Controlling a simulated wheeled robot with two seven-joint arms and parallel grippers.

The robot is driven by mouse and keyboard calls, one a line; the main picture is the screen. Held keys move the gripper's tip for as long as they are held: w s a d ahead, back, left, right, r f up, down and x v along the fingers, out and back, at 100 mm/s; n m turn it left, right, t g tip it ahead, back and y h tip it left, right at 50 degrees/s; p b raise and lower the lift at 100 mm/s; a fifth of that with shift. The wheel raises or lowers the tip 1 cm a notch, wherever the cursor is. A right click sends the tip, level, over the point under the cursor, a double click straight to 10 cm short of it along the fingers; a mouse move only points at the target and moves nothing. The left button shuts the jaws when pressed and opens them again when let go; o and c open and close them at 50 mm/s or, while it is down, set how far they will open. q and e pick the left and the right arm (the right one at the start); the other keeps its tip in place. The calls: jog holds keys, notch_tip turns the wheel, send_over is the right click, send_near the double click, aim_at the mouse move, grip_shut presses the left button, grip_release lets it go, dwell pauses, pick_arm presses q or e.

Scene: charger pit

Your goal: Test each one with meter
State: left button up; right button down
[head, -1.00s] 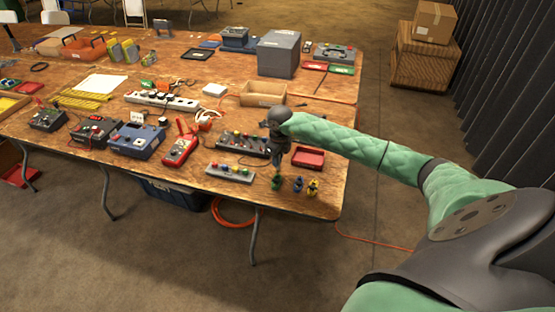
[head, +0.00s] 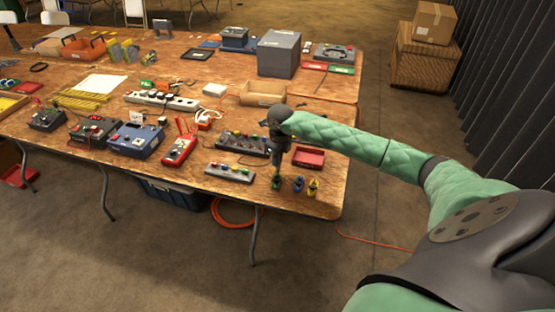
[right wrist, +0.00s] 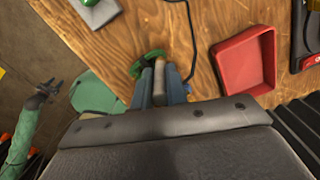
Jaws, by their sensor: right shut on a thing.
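A red handheld meter (head: 179,149) lies on the wooden table, left of the grey terminal strips. Near the table's front right corner is a row of small items: a green one (head: 276,183), a blue one (head: 298,185) and a yellow one (head: 312,188). My right gripper (head: 275,172) points down at the green item and is shut on it. In the right wrist view, the green item (right wrist: 147,60) shows at the fingertips, with a tan part between the fingers. My left gripper (right wrist: 47,88) appears small at the left of that view; its jaws are unclear.
A red tray (head: 308,158) is just right of my right gripper. A strip with colored buttons (head: 230,172) lies to its left. The table's front edge is close.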

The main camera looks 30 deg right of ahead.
jog(key=shift+b, duration=0.3)
dwell(0.8)
jog(key=shift+f+b, duration=0.65)
dwell(0.4)
jog(key=shift+b, duration=0.3)
dwell(0.7)
jog(key=shift+f+b, duration=0.25)
jog(key=shift+b, duration=0.05)
dwell(0.6)
jog(key=c, duration=1)
grip_release()
jog(key=shift+r, duration=0.1)
jog(key=shift+r+p, duration=1.05)
jog(key=shift+r, duration=2.65)
